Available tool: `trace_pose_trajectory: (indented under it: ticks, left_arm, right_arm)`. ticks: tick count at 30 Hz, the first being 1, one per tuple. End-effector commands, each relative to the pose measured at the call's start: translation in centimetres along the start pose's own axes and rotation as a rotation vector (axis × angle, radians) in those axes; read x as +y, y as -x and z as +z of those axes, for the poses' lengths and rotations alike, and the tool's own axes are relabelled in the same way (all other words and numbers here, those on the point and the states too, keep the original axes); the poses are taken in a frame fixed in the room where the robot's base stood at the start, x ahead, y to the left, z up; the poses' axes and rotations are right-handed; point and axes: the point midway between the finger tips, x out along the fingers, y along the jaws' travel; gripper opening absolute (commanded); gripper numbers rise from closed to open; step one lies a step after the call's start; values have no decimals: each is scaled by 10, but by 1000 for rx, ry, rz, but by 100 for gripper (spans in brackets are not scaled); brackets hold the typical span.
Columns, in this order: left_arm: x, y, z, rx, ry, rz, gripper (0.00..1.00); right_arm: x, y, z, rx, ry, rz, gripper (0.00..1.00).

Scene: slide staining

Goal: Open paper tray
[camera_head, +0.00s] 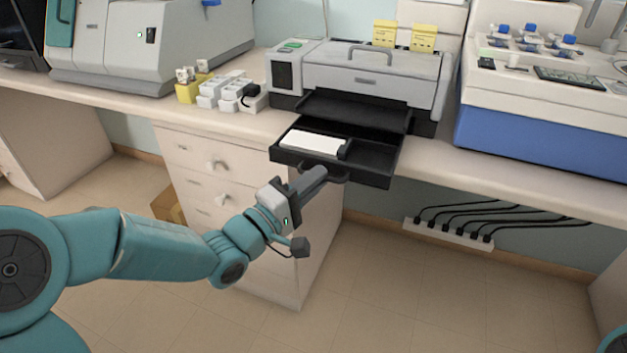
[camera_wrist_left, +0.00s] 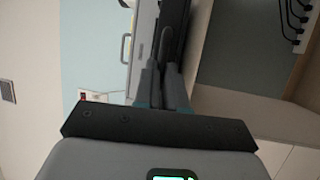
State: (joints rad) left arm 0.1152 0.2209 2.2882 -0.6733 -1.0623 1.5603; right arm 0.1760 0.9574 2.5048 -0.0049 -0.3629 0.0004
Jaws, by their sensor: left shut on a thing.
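The black paper tray (camera_head: 371,163) is pulled out from the front of the grey printer (camera_head: 375,73) and hangs past the bench's front edge. A white stack of paper (camera_head: 313,142) lies in its left part. My left gripper (camera_head: 318,174) is at the tray's front, shut on its dark handle (camera_head: 336,178). In the left wrist view the closed fingers (camera_wrist_left: 164,88) meet at the handle, whose exact shape is hard to make out. My right gripper does not show.
White drawers (camera_head: 222,165) stand below the bench, left of the tray. Small white boxes (camera_head: 226,92) sit left of the printer, and a blue-and-white machine (camera_head: 545,110) stands to the right. A cabled power strip (camera_head: 447,233) is low on the wall. The floor in front is clear.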

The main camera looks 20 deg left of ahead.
Motion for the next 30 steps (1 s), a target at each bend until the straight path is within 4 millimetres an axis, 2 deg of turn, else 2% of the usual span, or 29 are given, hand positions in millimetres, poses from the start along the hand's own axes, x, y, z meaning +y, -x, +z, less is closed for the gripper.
trace_pose_trajectory:
  ticks: [4,6,7,16,19,23,29,30]
  left_arm:
    - [1,-1,-1,0,-1,3,0]
    - [1,-1,-1,0,-1,3,26]
    - [1,-1,-1,0,-1,3,36]
    - [1,1,0,1,-1,3,36]
    - [1,9,-1,2,-2,2,36]
    - [1,35,-1,4,-2,1,36]
    - [0,89,-1,7,-2,0,36]
    - [-7,98,-1,6,-6,6,36]
  right_arm:
    - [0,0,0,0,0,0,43]
    - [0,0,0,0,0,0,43]
    - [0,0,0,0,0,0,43]
    - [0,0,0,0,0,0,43]
    - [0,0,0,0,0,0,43]
    - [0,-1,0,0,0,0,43]
    - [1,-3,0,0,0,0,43]
    - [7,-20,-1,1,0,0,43]
